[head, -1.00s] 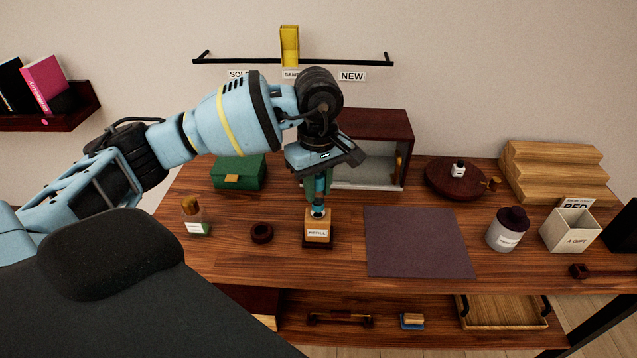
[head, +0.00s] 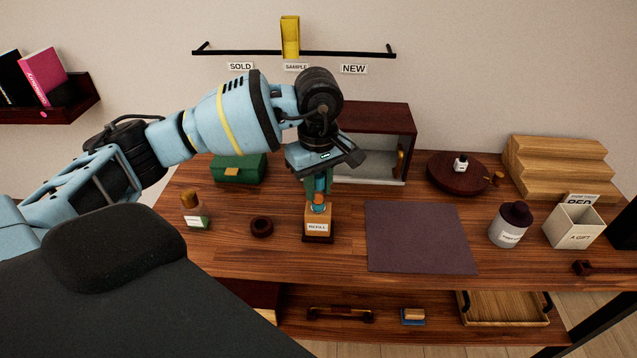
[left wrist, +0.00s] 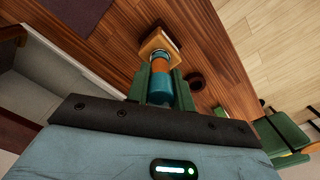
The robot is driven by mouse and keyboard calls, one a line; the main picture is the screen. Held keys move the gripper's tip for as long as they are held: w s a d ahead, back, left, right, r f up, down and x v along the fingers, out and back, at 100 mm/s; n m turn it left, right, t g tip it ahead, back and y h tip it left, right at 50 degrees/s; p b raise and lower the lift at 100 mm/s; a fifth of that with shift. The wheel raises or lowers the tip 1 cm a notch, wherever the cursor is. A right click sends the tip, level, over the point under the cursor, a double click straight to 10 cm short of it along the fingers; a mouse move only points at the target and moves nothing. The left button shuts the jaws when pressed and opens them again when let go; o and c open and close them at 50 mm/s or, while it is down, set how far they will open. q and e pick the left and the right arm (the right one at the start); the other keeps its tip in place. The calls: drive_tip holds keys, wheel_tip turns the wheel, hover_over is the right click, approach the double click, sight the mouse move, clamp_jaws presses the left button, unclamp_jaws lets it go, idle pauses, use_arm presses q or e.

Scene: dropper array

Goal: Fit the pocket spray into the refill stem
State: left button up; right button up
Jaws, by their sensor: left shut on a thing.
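The pocket spray (head: 319,197), a slim teal cylinder with an orange band, is upright in my left gripper (head: 319,188). The gripper's green fingers are shut on its sides. In the left wrist view the spray (left wrist: 160,92) sits between the fingers (left wrist: 160,86). Directly below it stands the tan refill bottle (head: 317,227), labelled REFILL, on a dark base. The spray's lower end is right at the bottle's top, where the stem is hidden. I cannot tell how far the stem is inside. My right gripper is not in view.
A purple mat (head: 420,237) lies to the right. A green box (head: 239,169) and a dark cabinet (head: 378,118) stand behind. The table front is mostly clear.

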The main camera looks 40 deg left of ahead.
use_arm(q)
drive_tip(key=o, duration=1)
wheel_tip(320, 180, up, 8)
drive_tip(key=shift+f, duration=0.1)
